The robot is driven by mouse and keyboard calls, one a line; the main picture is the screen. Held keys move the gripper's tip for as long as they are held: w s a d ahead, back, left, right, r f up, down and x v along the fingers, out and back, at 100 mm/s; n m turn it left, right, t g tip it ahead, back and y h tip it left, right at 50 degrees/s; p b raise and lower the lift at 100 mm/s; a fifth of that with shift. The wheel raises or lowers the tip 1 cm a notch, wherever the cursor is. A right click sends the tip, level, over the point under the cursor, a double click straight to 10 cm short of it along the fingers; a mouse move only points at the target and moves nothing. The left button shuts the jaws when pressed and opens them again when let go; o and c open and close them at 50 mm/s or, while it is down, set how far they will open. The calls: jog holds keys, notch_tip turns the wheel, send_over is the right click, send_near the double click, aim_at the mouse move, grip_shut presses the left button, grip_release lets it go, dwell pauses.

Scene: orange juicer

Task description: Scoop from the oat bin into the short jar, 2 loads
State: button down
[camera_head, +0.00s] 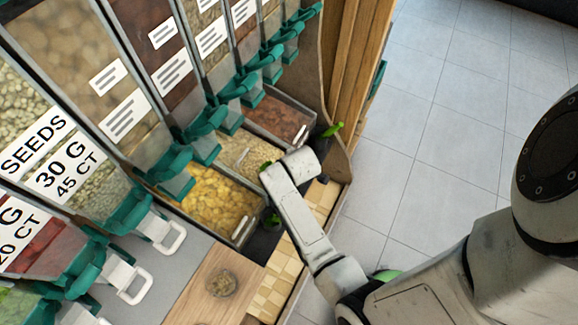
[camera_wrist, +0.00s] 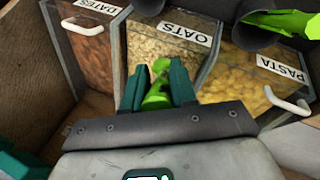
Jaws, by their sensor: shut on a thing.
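The oat bin (camera_wrist: 165,45), labelled OATS, is the middle of three open bins in the wrist view; its pale flakes also show in the head view (camera_head: 238,152). My gripper (camera_wrist: 157,82) is at the oat bin, its teal fingers shut on a bright green scoop (camera_wrist: 157,98). The scoop points into the bin over the oats; its bowl is mostly hidden, so I cannot tell whether it holds oats. A low round glass vessel, apparently the short jar (camera_head: 222,284), stands on a wooden board, with some brownish content visible. The jar is out of the wrist view.
A dates bin (camera_wrist: 90,50) and a pasta bin (camera_wrist: 250,75) flank the oat bin. Another green scoop handle (camera_wrist: 285,20) sticks out of a dark holder beside the pasta. Dispensers with teal spouts (camera_head: 205,120) line the back. The wooden board (camera_head: 200,275) has bare room around the jar.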

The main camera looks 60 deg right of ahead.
jog(key=shift+w+f+g, duration=0.15)
jog(key=shift+w+f, duration=0.05)
jog(key=shift+f, duration=0.35)
jog(key=shift+w+f+g, duration=0.15)
jog(key=shift+w+f, duration=0.05)
jog(key=shift+f, duration=0.3)
jog(key=w+f+t+b, duration=0.2)
jog(key=w+f+b, duration=0.2)
jog(key=f+b, duration=0.3)
jog(key=s+r+t+h+p, duration=0.1)
jog(key=s+r+t+p, duration=0.2)
jog(key=s+r+p, duration=0.4)
jog(key=shift+s+a+r+m, duration=0.3)
jog(key=shift+s+r, duration=0.25)
jog(key=shift+r, duration=0.35)
dwell(1.0)
